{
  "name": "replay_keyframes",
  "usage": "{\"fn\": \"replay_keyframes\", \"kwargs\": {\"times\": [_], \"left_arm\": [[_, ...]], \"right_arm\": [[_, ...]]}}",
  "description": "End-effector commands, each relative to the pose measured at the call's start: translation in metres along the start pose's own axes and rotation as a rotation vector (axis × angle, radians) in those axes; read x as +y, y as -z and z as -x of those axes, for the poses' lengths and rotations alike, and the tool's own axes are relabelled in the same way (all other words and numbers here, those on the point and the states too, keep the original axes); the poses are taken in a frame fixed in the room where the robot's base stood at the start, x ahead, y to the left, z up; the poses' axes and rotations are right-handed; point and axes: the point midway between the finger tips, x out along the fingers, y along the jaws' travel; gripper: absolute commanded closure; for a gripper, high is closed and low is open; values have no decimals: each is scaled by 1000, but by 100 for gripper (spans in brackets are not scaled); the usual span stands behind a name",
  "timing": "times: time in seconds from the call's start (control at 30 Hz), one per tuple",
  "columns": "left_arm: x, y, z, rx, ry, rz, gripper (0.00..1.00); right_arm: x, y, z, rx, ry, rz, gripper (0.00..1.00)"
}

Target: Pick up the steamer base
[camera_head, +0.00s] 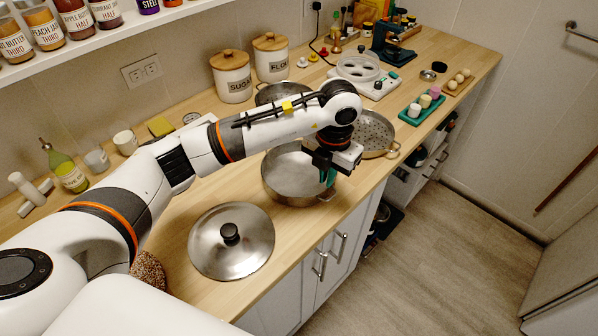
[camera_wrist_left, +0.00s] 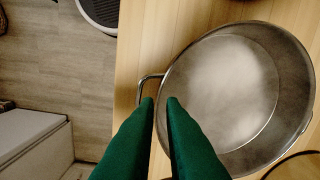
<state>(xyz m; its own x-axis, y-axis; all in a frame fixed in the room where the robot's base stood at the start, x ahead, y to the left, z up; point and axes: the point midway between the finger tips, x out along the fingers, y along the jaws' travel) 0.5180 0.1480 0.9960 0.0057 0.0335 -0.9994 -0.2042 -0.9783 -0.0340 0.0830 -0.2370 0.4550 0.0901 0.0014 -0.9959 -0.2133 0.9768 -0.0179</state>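The steamer base, a wide steel pot (camera_head: 290,172), stands on the wooden counter with its mouth open upward and looks empty inside. It also fills the right of the left wrist view (camera_wrist_left: 235,90), with a loop handle on its left side. My left gripper (camera_head: 328,176) is over the pot's near right rim, by that handle. In the left wrist view its green fingers (camera_wrist_left: 160,101) are a little apart, with the tips by the rim and handle. The fingers partly hide the handle, and no firm contact shows. My right gripper is not in view.
A steel lid with a black knob (camera_head: 231,255) lies left of the pot. A perforated steel pan (camera_head: 378,132) sits close behind it on the right. Canisters (camera_head: 232,78) stand by the wall. The counter's front edge runs close beside the pot.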

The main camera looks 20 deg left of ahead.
Motion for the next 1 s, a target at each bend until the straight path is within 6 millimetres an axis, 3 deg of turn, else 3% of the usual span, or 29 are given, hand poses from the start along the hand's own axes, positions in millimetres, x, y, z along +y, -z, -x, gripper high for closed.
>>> {"fn": "replay_keyframes", "kwargs": {"times": [0.17, 0.3, 0.5, 0.73, 0.8, 1.0], "left_arm": [[1, 2, -12, -3, -1, 0, 91], [2, 7, -32, -5, -1, 0, 91], [2, 8, -55, -1, -2, -1, 91], [2, 8, -57, 1, -1, -2, 91], [2, 8, -57, 1, -2, -2, 100], [2, 8, -57, 1, -2, -2, 100]], "right_arm": [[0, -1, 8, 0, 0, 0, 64], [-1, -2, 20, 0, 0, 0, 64], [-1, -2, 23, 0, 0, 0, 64], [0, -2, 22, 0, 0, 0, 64], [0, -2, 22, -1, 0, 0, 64], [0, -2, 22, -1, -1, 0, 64]]}}
